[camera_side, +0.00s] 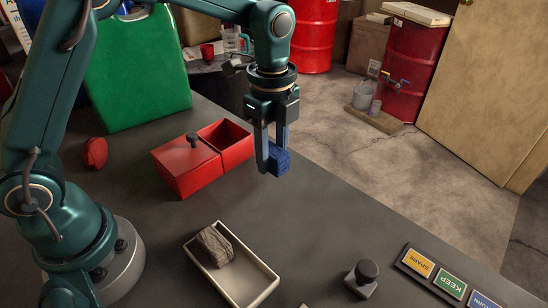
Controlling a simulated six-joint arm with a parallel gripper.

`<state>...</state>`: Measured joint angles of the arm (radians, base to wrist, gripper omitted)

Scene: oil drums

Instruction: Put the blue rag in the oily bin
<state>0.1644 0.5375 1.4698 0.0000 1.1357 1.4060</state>
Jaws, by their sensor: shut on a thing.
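The blue rag (280,163) is a small dark blue bundle. My gripper (271,165) is shut on it and holds it over the right edge of the dark table, with its fingers pointing down. Whether the rag clears the table top is hard to tell. A red box (186,172) stands left of my gripper, with a black-knobbed lid over its left part and its right compartment open (226,140). No label saying oily shows on it. A cream tray (262,291) nearer the camera holds a grey-brown rag (215,245).
A green jerrycan (140,75) and a red round object (95,153) are at the back left. A black-knobbed block (362,279) and a label strip reading SPARE, KEEP and a partly cut word (447,280) are front right. Red drums (410,60) stand on the floor behind.

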